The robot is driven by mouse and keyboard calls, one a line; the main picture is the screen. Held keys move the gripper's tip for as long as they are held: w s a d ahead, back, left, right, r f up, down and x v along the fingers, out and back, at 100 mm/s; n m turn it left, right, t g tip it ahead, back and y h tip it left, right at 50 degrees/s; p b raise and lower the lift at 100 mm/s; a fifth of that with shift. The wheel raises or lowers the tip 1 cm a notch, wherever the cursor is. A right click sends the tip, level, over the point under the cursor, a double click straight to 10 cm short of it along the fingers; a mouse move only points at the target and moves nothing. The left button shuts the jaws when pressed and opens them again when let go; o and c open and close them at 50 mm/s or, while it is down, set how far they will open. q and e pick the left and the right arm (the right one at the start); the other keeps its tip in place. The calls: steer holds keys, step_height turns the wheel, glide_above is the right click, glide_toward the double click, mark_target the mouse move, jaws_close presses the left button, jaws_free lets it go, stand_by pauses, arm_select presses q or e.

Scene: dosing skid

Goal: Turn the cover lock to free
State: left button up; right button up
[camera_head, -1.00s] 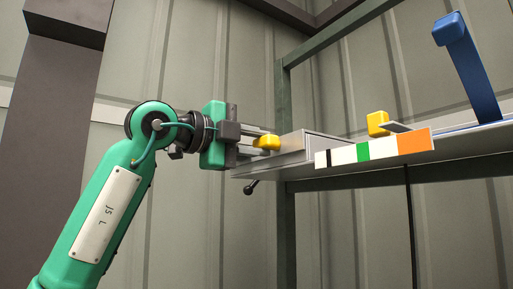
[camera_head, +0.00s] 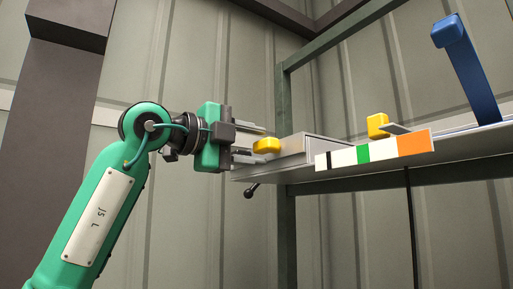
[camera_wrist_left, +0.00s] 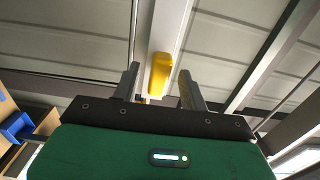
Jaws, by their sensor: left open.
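A yellow handle (camera_head: 267,146), which looks like the cover lock, sits at the left end of a grey box-like cover (camera_head: 308,148) on the shelf. My left gripper (camera_head: 262,145) comes in from the left, level with the handle. Its two fingers are apart, one above and one below the handle in the head view. In the left wrist view the yellow handle (camera_wrist_left: 160,74) lies between the open fingers, with a gap visible on either side. Whether a finger touches it is not clear. My right gripper is not in view.
A second yellow block (camera_head: 377,125) and a blue upright bracket (camera_head: 466,70) stand farther right on the shelf (camera_head: 465,145). A striped label strip (camera_head: 373,149) runs along the front edge. A dark ball-ended lever (camera_head: 250,191) hangs under the shelf's left end.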

arm_select(q)
steer(key=b+v, duration=0.3)
steer(key=v, duration=0.9)
steer(key=shift+s+a, duration=0.15)
steer(key=shift+a, duration=0.25)
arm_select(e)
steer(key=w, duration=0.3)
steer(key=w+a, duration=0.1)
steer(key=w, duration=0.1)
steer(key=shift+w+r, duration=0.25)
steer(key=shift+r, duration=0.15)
arm_select(q)
steer(key=shift+f, duration=0.1)
